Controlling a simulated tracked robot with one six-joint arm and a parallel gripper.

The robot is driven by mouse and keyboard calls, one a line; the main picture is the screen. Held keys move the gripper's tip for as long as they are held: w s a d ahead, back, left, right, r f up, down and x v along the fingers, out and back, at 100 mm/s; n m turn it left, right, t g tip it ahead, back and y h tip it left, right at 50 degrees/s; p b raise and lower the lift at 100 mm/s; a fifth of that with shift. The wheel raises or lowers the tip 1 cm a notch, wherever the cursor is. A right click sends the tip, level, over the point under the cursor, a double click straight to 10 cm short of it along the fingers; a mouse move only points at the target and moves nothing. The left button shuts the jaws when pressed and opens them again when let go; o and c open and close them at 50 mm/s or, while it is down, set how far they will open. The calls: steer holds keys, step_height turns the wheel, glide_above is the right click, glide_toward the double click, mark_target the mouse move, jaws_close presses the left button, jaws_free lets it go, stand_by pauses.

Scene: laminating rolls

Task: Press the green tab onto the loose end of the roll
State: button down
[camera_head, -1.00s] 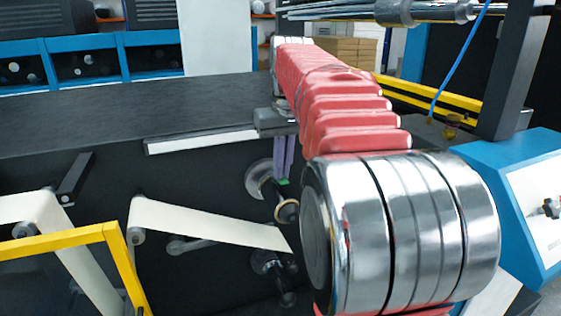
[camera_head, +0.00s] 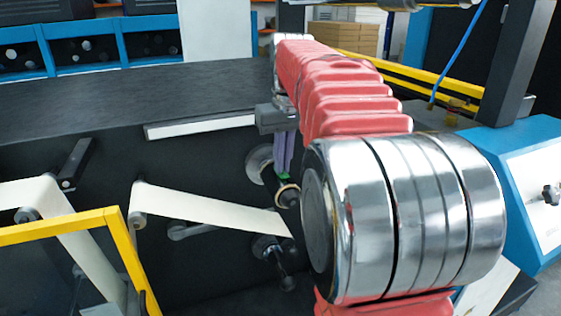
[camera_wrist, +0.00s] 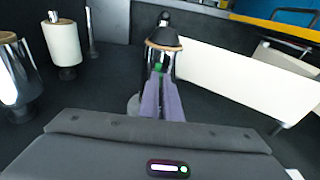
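My gripper (camera_wrist: 162,98) has two purple fingers close together, pointing at a roll in the wrist view. The small green tab (camera_wrist: 158,68) is between the fingertips, and the gripper looks shut on it. The roll (camera_wrist: 163,58) has a shiny side, a tan ring and a dark hub. The tab overlaps the roll's near side; whether they touch I cannot tell. In the head view the gripper (camera_head: 284,155) hangs beneath my arm, with the green tab (camera_head: 284,177) just above the roll's tan-ringed end (camera_head: 288,196). I cannot make out the loose end of the roll.
A white web (camera_head: 205,207) runs close to the roll's left in the head view. White and chrome rollers (camera_wrist: 62,43) stand left in the wrist view. A yellow frame (camera_head: 55,228) is at the front left. A dark ledge (camera_head: 130,100) lies behind the gripper.

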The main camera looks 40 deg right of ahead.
steer(key=shift+f, duration=0.5)
stand_by(1.0)
steer(key=c, duration=1.9)
jaws_free()
steer(key=shift+r, duration=0.1)
step_height(320, 180, up, 13)
steer(key=s, duration=0.2)
steer(key=shift+a+r, duration=0.15)
steer(key=shift+r, duration=0.05)
